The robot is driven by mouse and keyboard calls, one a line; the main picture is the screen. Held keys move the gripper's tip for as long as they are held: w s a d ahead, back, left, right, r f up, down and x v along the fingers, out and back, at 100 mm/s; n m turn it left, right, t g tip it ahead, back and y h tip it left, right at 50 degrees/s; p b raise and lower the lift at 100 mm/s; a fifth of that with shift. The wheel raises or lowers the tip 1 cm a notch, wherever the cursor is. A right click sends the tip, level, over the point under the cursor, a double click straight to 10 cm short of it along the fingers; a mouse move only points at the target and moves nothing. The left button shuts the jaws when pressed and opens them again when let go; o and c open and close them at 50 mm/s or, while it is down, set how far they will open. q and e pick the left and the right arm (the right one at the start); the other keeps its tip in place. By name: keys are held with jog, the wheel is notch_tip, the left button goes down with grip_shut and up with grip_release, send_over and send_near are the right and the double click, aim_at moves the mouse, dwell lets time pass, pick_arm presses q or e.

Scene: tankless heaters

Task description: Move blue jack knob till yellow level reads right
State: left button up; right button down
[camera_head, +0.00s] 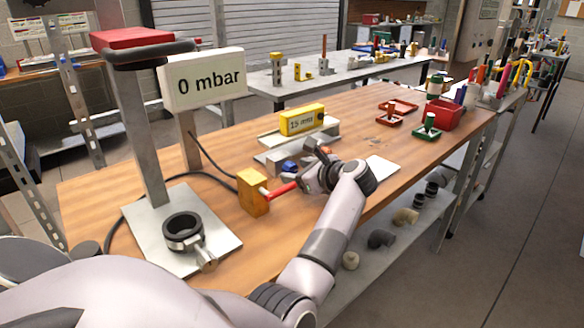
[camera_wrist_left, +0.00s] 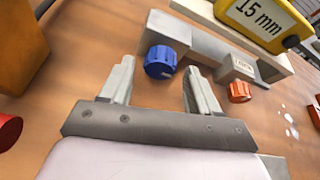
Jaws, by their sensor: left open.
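The blue jack knob (camera_wrist_left: 160,62) is on the front of a grey metal jack on the wooden bench. In the head view the knob (camera_head: 289,167) shows just left of my left gripper (camera_head: 310,172). In the left wrist view my left gripper (camera_wrist_left: 157,75) is open, and the knob appears between its fingertips; I cannot tell whether they touch it. The yellow level (camera_head: 302,120) lies on the plate above the jack and reads 15 mm; the level also shows in the left wrist view (camera_wrist_left: 265,18). My right gripper is out of view.
An orange knob (camera_wrist_left: 239,92) sits right of the blue one. A brass block (camera_head: 252,195) with a red handle (camera_head: 283,190) stands left of my gripper. A "0 mbar" display (camera_head: 205,80) and a metal stand (camera_head: 185,220) are further left. Red trays (camera_head: 400,106) lie at the far right.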

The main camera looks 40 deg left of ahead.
pick_arm(q)
jog(key=shift+w+a+f, duration=0.1)
jog(key=shift+a+f, duration=0.15)
jog(key=shift+a, duration=0.3)
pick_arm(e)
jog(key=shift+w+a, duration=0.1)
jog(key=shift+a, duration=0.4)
pick_arm(q)
jog(key=c, duration=1)
jog(key=shift+w+f+m+g+b, duration=0.15)
jog(key=shift+m+g+b, duration=0.25)
jog(key=shift+m+b, duration=0.5)
jog(key=shift+g+b, duration=0.3)
jog(key=shift+b, duration=0.15)
jog(key=shift+m+g, duration=0.3)
jog(key=shift+m, duration=0.3)
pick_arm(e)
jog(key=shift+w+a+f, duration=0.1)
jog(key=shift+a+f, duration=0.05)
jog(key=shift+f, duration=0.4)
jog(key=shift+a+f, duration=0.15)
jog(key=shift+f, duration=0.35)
